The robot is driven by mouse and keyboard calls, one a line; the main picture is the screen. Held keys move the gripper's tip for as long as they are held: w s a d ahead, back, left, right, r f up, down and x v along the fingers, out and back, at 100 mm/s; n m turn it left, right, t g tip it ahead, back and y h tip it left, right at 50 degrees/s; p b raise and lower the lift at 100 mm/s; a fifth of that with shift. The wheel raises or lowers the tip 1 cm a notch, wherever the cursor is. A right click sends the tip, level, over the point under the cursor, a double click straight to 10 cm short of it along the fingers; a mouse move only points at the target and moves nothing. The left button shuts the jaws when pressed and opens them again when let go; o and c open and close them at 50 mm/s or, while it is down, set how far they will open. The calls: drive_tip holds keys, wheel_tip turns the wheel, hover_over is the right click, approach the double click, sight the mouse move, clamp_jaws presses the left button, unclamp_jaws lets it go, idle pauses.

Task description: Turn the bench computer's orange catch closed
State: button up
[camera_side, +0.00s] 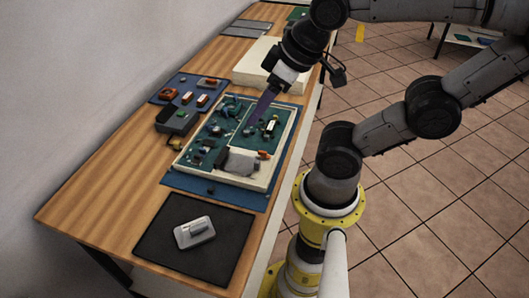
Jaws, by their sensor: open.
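The bench computer appears to be the shallow cream-rimmed case (283,158) with a green circuit board inside, lying on a blue mat (213,192) on the bench. A small orange part (264,154) at its right front, beside a grey block (242,162), may be the catch; it is too small to tell how it is turned. My gripper (254,119) points down over the middle of the board, behind the orange part and apart from it. It is open and appears empty. Its fingers hide a little of the board.
A smaller blue mat (190,80) at the back left holds several orange and dark parts. A dark grey box (177,120) stands left of the case. A cream panel (262,58) lies behind. A black mat (165,245) in front carries a light grey device (194,232).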

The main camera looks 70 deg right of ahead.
drive_tip(key=n, duration=0.2)
drive_tip(key=n+g+h, duration=0.5)
drive_tip(key=n+g, duration=0.1)
drive_tip(key=n, duration=1)
hover_over(262, 151)
drive_tip(key=a, duration=0.6)
wheel_tip(262, 151, down, 10)
drive_tip(key=x, duration=1.3)
drive_tip(key=shift+w+a+f, duration=0.15)
drive_tip(key=shift+a+f, duration=0.05)
drive_tip(key=shift+f, duration=0.3)
drive_tip(key=shift+y, duration=0.3)
clamp_jaws()
